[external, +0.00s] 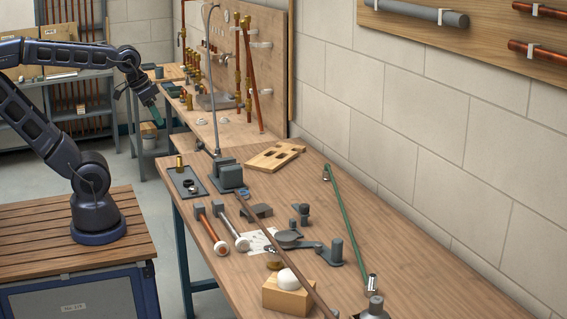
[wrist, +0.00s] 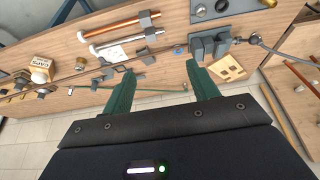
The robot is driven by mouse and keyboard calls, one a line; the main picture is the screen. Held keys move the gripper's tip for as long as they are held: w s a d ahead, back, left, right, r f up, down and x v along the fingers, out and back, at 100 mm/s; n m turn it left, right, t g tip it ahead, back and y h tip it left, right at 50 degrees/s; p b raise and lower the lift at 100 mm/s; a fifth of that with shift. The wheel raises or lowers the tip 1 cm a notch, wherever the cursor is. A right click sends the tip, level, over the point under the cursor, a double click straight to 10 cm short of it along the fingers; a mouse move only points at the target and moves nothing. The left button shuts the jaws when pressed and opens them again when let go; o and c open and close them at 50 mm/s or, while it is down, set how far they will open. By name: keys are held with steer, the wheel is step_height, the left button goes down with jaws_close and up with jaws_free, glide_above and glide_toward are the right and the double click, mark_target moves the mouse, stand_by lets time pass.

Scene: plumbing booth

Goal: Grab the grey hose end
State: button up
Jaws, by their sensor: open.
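A thin grey hose (external: 212,90) rises from the workbench beside the grey vise and curves over at its top in the external view. Its lower end (external: 217,153) has a metal fitting close to the vise. In the wrist view the hose (wrist: 288,51) runs to the right, and its fitted end (wrist: 255,38) lies just right of the vise, beyond my right finger. My gripper (external: 154,113) is raised left of the bench, well apart from the hose. In the wrist view its green fingers (wrist: 160,69) are spread with nothing held between them.
The grey vise (external: 229,175) holds a long brown pipe (external: 290,257) running along the workbench (external: 400,285). A slotted wooden block (external: 275,157) and a green rod (external: 347,228) lie to the right.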

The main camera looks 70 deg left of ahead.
steer(key=w+a+n+g, duration=0.1)
steer(key=w+a+n, duration=0.25)
steer(key=w, duration=0.25)
steer(key=w+a+n, duration=0.3)
steer(key=w+n, duration=0.1)
steer(key=w, duration=0.2)
steer(key=n+g+h, duration=0.1)
steer(key=n+g, duration=0.1)
steer(key=n, duration=1.8)
glide_above(218, 153)
steer(key=s+a, duration=0.2)
steer(key=a, duration=0.1)
step_height(218, 153, down, 23)
steer(key=f, duration=0.3)
steer(key=w+d+f, duration=0.1)
steer(key=f, duration=0.1)
steer(key=shift+f, duration=0.1)
steer(key=shift+w+d+f, duration=0.15)
steer(key=shift+w+f, duration=0.1)
steer(key=shift+f, duration=0.6)
steer(key=shift+w+d+f, duration=0.15)
steer(key=shift+w+f, duration=0.1)
steer(key=shift+f, duration=0.65)
steer(key=shift+w+d+f, duration=0.15)
steer(key=shift+w+f, duration=0.1)
steer(key=shift+f, duration=0.6)
steer(key=c, duration=1.1)
